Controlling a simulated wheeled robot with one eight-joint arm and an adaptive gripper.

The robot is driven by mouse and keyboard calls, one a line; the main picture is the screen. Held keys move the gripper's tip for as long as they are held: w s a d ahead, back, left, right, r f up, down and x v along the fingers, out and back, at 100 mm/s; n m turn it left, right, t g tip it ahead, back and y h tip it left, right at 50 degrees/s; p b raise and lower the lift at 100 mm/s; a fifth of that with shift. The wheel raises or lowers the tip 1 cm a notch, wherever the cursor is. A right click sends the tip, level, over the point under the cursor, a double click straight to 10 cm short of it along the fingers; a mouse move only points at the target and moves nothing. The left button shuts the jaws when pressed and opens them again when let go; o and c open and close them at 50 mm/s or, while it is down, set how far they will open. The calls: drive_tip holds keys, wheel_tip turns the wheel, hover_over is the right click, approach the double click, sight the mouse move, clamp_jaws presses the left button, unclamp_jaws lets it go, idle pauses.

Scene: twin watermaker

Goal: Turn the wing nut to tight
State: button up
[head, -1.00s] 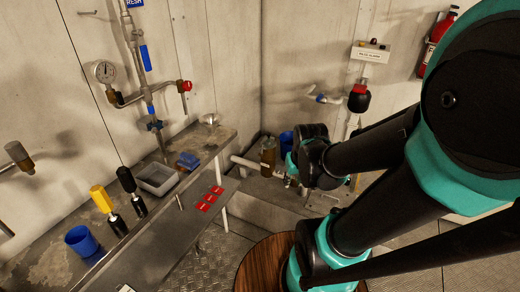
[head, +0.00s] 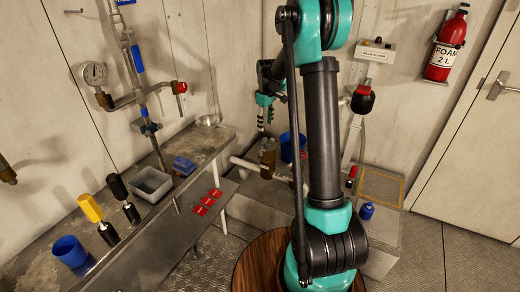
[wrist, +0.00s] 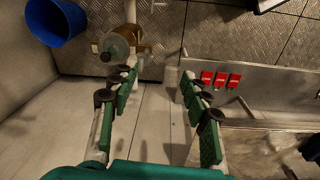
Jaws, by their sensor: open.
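I cannot make out a wing nut for sure in either view. A bronze-coloured cylindrical housing (head: 267,157) with pipe fittings stands low by the back wall. In the wrist view the housing (wrist: 117,46) shows from above, with a pale round top, just beyond the left finger. My gripper (head: 264,112) hangs fingers down above the housing, apart from it. In the wrist view my gripper (wrist: 158,84) is open, with two green-padded fingers spread and nothing between them but the pale surface below.
A blue bucket (head: 290,146) stands beside the housing, partly behind my arm. The steel bench (head: 150,215) on the left carries a grey tray (head: 151,184), a blue cup (head: 70,251) and red tags (head: 205,203). A red-handled valve (head: 181,87) juts from the wall.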

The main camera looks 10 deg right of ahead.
drive_tip(key=n, duration=0.1)
hover_over(261, 151)
wheel_tip(261, 151, down, 3)
drive_tip(key=shift+n+g, duration=0.3)
wheel_tip(261, 151, down, 18)
drive_tip(key=shift+s+r, duration=0.1)
drive_tip(key=shift+r, duration=0.1)
drive_tip(key=c, duration=0.9)
